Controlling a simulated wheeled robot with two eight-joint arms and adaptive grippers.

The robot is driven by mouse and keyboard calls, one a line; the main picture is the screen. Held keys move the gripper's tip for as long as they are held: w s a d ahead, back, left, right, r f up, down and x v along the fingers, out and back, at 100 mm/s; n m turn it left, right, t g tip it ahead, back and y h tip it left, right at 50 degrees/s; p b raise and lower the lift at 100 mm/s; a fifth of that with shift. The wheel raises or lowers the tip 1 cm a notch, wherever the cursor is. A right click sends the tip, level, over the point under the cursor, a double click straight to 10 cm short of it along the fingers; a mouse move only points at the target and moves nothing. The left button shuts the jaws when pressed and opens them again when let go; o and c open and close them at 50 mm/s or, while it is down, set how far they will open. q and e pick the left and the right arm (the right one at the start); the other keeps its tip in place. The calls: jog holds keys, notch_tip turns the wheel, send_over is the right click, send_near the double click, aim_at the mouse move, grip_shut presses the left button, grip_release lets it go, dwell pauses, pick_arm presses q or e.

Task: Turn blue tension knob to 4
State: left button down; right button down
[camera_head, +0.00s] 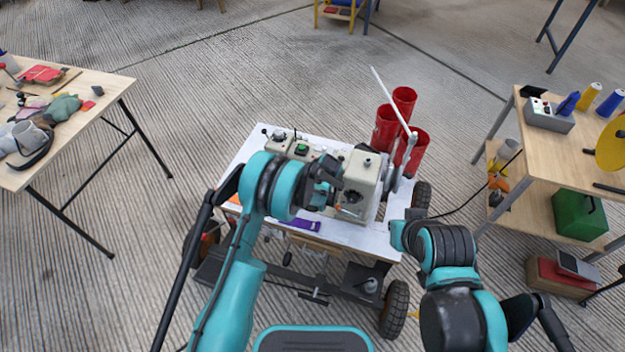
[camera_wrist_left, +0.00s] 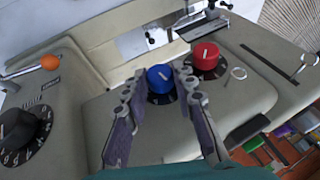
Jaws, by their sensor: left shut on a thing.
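The blue tension knob (camera_wrist_left: 159,77) sits on a black dial on a beige machine (camera_wrist_left: 110,115). A white line shows on its face; the dial numbers are too small or hidden to read. My left gripper (camera_wrist_left: 162,92) has one finger on each side of the blue knob and is shut on it. A red knob (camera_wrist_left: 206,54) sits just right of it. In the head view the machine (camera_head: 357,190) stands on a wheeled cart, and my left wrist covers the knobs. My right arm is at the lower right; its gripper does not show.
A large black dial (camera_wrist_left: 24,130) and an orange-tipped lever (camera_wrist_left: 50,62) are on the machine's left side. Red cylinders (camera_head: 386,128) stand behind the machine. A left table (camera_head: 95,95) and a right workbench (camera_head: 510,105) flank the cart, with open floor between.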

dwell(0.3)
pick_arm(q)
jog(key=c, duration=1.5)
grip_release()
jog(key=v, duration=1.2)
jog(key=shift+d, duration=0.1)
